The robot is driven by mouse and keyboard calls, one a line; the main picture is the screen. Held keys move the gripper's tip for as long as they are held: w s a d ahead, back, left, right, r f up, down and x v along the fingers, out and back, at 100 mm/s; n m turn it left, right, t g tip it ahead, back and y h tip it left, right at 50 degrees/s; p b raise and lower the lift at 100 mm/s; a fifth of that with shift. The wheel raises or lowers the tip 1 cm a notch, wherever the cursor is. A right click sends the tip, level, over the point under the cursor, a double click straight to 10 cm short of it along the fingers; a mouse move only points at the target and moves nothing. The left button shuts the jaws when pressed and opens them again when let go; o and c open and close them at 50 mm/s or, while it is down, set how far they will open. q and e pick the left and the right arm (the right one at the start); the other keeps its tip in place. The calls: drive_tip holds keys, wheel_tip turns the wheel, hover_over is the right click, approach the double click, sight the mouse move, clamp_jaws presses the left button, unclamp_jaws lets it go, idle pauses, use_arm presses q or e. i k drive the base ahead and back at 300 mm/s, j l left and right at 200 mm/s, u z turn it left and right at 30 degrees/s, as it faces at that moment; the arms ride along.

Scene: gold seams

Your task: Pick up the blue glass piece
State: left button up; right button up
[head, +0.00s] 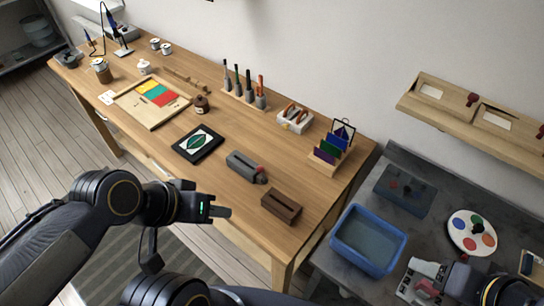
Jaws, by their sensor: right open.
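The blue glass piece (336,141) stands upright in a wooden rack (314,160) near the right end of the workbench. A purple piece (331,149) and a green piece (325,157) stand in front of it and cover its lower part. My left gripper (222,211) is over the bench's front edge, left of and well apart from the rack. I see it side-on, so its opening is not clear. My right gripper (418,283) is at the lower right over the grey table, open, far from the glass.
A blue tub (345,238) and a paint palette (472,232) are on the grey table (325,264). A brown slotted block (281,206), a grey tool (244,165) and a dark framed panel (187,149) lie on the bench. A holder with orange-handled pliers (294,121) stands behind.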

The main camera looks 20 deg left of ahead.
sight(342, 144)
drive_tip(key=j+u, duration=0.2)
drive_tip(key=u, duration=0.15)
drive_tip(key=j+u, duration=0.3)
drive_tip(key=i+u, duration=0.1)
drive_tip(key=u, duration=0.25)
